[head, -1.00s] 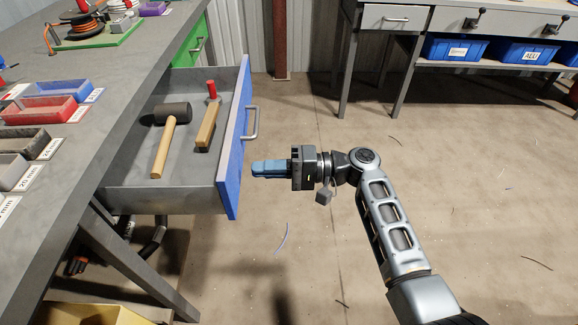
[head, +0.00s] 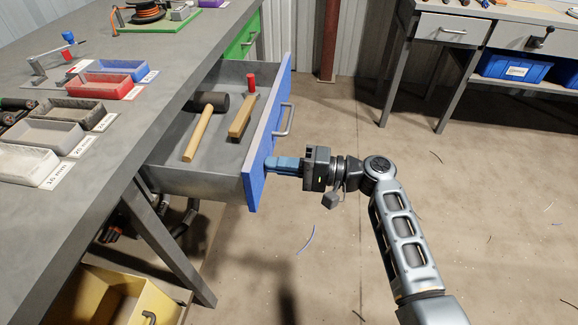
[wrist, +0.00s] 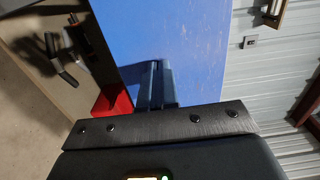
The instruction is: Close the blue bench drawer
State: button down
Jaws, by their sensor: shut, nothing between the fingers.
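The blue bench drawer (head: 262,150) stands open, sticking out from the grey workbench (head: 130,100). Its front has a silver bar handle (head: 288,120).
Small bins (head: 110,88) line the bench top. A yellow box (head: 110,300) stands under the bench. A green drawer front (head: 245,38) lies farther along. Another bench with blue bins (head: 518,68) is at the back right. Floor right of the drawer is mostly clear.

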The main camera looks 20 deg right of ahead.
aim_at(187, 167)
jog(key=b+x, duration=0.7)
jog(key=x, duration=1.4)
jog(key=shift+a+f, duration=0.1)
jog(key=shift+a, duration=0.05)
jog(key=shift+w+a+r+b, duration=0.2)
jog(key=shift+a+r+b, duration=0.05)
jog(key=shift+a+b, duration=0.1)
jog(key=shift+a+r, duration=0.1)
